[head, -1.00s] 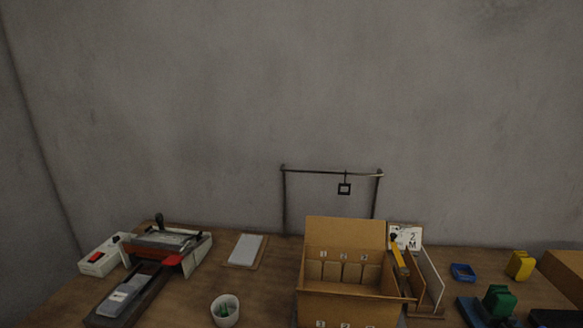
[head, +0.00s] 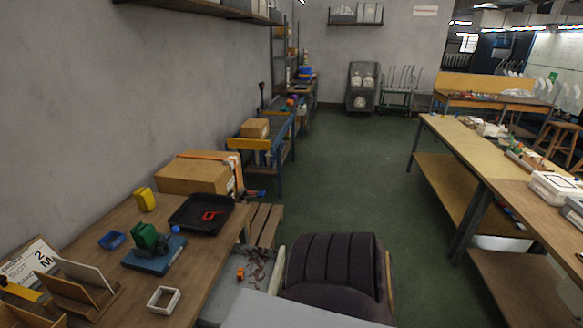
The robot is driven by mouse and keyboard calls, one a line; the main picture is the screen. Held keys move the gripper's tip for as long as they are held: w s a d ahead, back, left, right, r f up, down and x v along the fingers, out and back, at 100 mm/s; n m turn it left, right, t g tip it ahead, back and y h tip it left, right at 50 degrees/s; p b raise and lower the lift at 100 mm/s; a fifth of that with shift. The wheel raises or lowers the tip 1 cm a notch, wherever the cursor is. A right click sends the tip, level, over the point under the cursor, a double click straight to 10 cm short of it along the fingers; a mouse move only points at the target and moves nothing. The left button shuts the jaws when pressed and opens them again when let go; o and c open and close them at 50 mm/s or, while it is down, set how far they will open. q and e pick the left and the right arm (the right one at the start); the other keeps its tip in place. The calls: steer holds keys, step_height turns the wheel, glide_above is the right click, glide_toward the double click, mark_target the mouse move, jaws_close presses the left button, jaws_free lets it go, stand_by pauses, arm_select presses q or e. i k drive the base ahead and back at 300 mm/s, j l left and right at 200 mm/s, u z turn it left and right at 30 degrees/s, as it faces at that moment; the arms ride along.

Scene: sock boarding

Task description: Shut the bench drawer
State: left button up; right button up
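The wooden bench (head: 195,285) runs along the left wall. At its right edge is a pale, open-topped compartment (head: 279,277) with dark reddish-brown scraps and a small orange piece (head: 240,273) in it. It may be the bench drawer standing open, but I cannot tell for sure. A flat grey surface in front of it hides its near part. Neither of my grippers is in view.
A dark padded chair back (head: 332,265) stands right of the compartment. On the bench are a black tray (head: 190,217), a green block on a blue base (head: 150,258) and a cardboard box (head: 190,174). Green floor (head: 350,190) lies open toward a second bench (head: 463,150).

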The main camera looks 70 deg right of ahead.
mark_target(264, 267)
steer(key=z, duration=2.2)
